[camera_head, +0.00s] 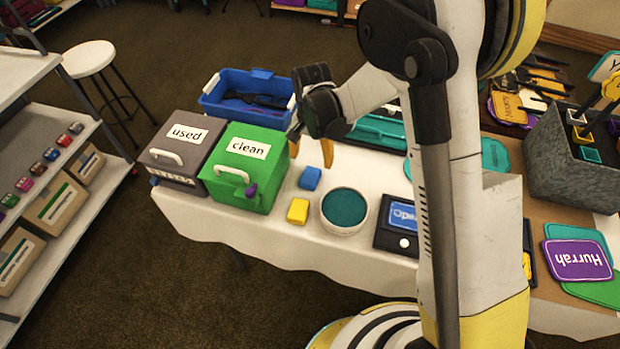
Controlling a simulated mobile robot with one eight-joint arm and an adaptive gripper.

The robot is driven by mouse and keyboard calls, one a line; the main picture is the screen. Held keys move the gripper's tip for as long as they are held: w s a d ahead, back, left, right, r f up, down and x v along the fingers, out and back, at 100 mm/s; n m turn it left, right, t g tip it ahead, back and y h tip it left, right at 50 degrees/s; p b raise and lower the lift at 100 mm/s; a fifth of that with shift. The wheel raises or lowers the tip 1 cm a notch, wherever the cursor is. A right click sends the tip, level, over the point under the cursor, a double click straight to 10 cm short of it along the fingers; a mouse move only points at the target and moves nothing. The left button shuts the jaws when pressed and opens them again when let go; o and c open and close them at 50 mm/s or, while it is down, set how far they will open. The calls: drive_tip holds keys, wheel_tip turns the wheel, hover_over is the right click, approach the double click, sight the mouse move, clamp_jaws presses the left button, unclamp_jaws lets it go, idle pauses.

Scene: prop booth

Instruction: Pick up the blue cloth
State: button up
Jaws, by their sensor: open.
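The blue cloth (310,178) looks like a small folded blue block. It lies on the white-covered table, to the right of the green box. My gripper (311,146) is open and hangs down behind and above the cloth in the picture, apart from it. The black gripper body hides part of the table there. Orange-tan pieces show on both sides below it. Nothing is seen held between the fingers, though they are partly hidden.
A green box labelled "clean" (238,185) and a grey box labelled "used" (178,170) stand left. A yellow block (298,211) and a round teal-topped tub (344,228) are in front. A blue crate (229,112) stands behind. My arm hides the table's middle right.

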sight(312, 173)
drive_tip(key=f+b, duration=0.1)
drive_tip(key=f, duration=0.1)
drive_tip(key=f+b, duration=0.1)
drive_tip(key=f, duration=0.2)
drive_tip(key=f+b, duration=0.1)
drive_tip(key=f, duration=0.1)
drive_tip(key=shift+s+f, duration=0.15)
drive_tip(key=shift+s, duration=0.25)
drive_tip(key=c, duration=1.1)
